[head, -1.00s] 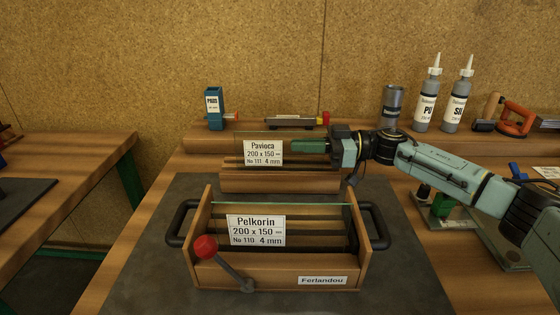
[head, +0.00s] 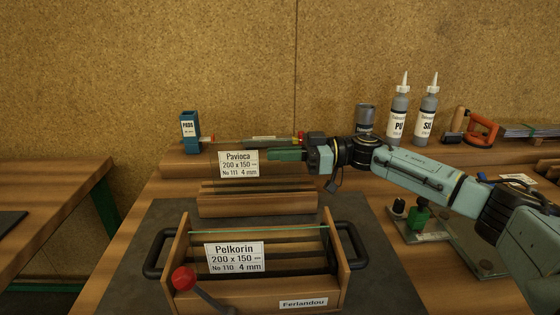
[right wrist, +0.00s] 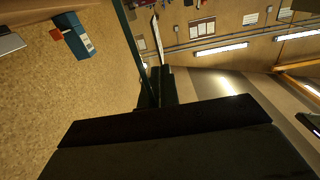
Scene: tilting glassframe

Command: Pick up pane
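The clear pane with the white "Pavioca" label (head: 238,164) is upright above the wooden slotted rack (head: 257,205), its label clear of the rack's front board. My right gripper (head: 287,155) comes in from the right, shut on this pane's right edge, its green fingertips beside the label. In the right wrist view the dark fingers (right wrist: 161,88) meet at a thin dark green edge; the label (right wrist: 157,38) shows nearly edge-on. A second pane, labelled "Pelkorin" (head: 236,257), stands in the wooden "Ferlandou" frame (head: 303,303) in front. My left gripper is not in view.
The frame has black side handles (head: 158,254) and a red-knobbed lever (head: 184,278). A blue box (head: 190,131), a grey can (head: 365,118) and bottles (head: 398,112) stand behind. Grey mat (head: 385,285) shows around the frame.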

